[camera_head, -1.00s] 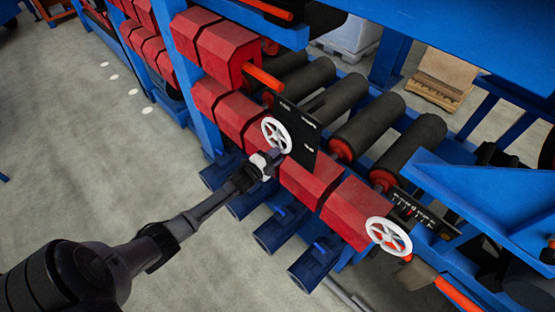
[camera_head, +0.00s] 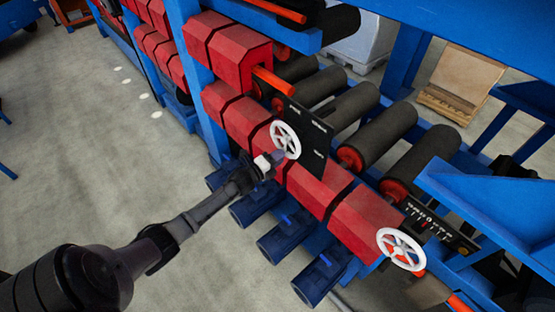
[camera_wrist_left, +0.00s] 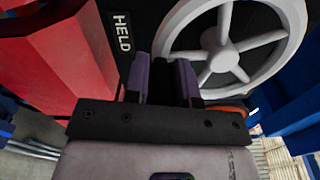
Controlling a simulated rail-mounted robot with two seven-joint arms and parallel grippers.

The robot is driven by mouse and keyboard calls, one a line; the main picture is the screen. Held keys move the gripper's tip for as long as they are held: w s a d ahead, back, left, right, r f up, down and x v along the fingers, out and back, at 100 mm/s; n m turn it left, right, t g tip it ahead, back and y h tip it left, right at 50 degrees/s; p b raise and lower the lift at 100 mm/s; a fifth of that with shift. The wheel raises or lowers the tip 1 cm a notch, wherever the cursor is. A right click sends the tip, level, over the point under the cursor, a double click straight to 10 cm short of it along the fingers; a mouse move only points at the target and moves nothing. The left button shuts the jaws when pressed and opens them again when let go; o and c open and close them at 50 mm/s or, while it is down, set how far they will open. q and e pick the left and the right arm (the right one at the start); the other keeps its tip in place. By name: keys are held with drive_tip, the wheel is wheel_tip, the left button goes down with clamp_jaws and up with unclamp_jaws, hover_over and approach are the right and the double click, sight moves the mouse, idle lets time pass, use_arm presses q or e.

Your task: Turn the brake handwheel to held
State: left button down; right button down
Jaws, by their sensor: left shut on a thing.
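The brake handwheel (camera_head: 286,139) is white and spoked, in front of a black panel (camera_head: 312,136) with small white labels. My left gripper (camera_head: 278,157) is at the wheel's lower rim in the head view. In the left wrist view the wheel (camera_wrist_left: 222,58) fills the upper right, and my left gripper (camera_wrist_left: 175,82) is shut on its lower left rim. The fingers partly hide the rim there. A HELD label (camera_wrist_left: 122,33) shows on the black panel, left of the wheel. My right gripper is out of view.
A second white handwheel (camera_head: 401,249) stands at lower right beside a black scale plate (camera_head: 440,229). Red housings (camera_head: 316,190), dark rollers (camera_head: 378,135) and blue motors (camera_head: 288,235) surround the wheels. Grey floor (camera_head: 90,180) is open at left.

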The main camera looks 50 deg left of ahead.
use_arm(q)
drive_tip(key=shift+f, duration=0.3)
drive_tip(key=c, duration=1.4)
unclamp_jaws()
drive_tip(key=o, duration=0.3)
drive_tip(key=shift+r, duration=0.1)
drive_tip(key=shift+o, duration=0.8)
drive_tip(key=shift+w, duration=0.15)
drive_tip(key=shift+w+r, duration=0.2)
drive_tip(key=shift+s, duration=0.4)
drive_tip(key=s, duration=1.3)
drive_tip(key=shift+d+b, duration=0.2)
drive_tip(key=shift+b, duration=0.1)
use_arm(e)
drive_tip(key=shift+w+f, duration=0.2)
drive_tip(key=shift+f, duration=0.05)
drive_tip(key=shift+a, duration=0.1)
